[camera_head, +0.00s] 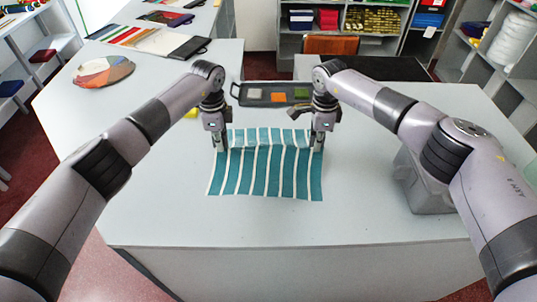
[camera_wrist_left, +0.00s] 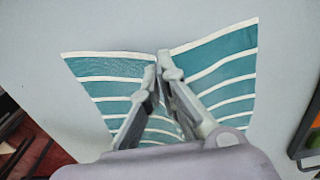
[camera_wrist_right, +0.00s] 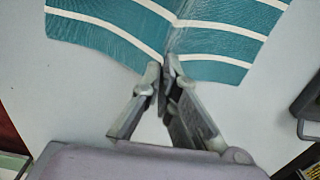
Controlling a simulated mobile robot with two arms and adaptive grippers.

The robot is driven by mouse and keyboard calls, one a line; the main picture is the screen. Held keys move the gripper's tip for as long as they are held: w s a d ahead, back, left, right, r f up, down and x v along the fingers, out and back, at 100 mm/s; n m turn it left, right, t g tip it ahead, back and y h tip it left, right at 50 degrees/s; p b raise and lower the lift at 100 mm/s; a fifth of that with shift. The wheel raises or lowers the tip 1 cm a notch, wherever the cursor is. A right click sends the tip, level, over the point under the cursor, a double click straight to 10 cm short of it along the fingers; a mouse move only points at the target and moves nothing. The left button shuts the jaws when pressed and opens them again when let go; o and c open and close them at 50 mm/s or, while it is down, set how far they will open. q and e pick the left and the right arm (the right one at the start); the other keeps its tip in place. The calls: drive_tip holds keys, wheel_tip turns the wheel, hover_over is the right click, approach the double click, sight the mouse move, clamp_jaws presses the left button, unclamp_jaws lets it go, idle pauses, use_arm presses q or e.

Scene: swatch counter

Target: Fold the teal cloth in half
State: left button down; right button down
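The teal cloth (camera_head: 265,172) with white stripes lies on the grey counter, with a raised crease running across it between my two grippers and a shorter part beyond the crease. My left gripper (camera_head: 220,147) is at the crease's left end; in the left wrist view its fingertips (camera_wrist_left: 160,66) are together on the cloth (camera_wrist_left: 215,62). My right gripper (camera_head: 317,147) is at the crease's right end; in the right wrist view its fingertips (camera_wrist_right: 163,68) are together on the edge of the cloth (camera_wrist_right: 110,32). The fingers hide the pinched fabric itself.
A dark tray (camera_head: 270,94) with coloured swatches sits just beyond the cloth. A grey bin (camera_head: 425,190) stands at the right under my right arm. A round colour fan (camera_head: 104,72) lies at the far left. The counter (camera_head: 270,225) in front of the cloth is clear.

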idle(0.3)
